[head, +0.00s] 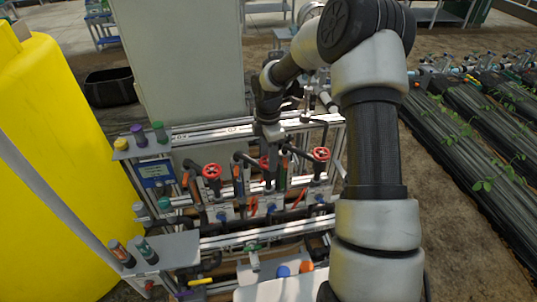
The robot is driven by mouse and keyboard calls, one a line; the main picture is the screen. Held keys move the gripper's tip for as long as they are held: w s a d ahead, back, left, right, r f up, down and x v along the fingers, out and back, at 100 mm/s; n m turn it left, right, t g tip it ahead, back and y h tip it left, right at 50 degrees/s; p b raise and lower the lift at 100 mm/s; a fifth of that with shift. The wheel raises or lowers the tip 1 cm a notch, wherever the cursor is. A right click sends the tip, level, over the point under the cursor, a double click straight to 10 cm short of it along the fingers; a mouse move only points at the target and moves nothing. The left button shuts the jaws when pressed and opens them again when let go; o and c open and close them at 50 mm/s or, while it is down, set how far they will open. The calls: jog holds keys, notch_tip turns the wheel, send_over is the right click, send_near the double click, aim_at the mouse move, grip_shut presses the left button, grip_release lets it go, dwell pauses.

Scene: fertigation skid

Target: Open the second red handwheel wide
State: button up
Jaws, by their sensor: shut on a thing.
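Three red handwheels sit in a row on the skid's valve manifold in the head view. The left one (211,171) and the right one (321,154) show clearly. The second red handwheel (263,163), in the middle, is mostly hidden, with only a bit of red showing. My arm reaches in from the right, and my gripper (269,152) points down at this middle wheel. It is shut on the wheel, though its fingertips are small and dark here. How far the wheel is turned cannot be seen.
A large yellow tank (45,170) stands at left and a grey cabinet (185,65) behind the skid. A display unit (155,174), dark hoses and metal rails crowd the wheels. Planted rows (470,130) lie at right.

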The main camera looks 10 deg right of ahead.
dwell(0.4)
jog(key=o, duration=1)
jog(key=shift+o, duration=0.2)
notch_tip(320, 180, up, 18)
jog(key=shift+f, duration=0.25)
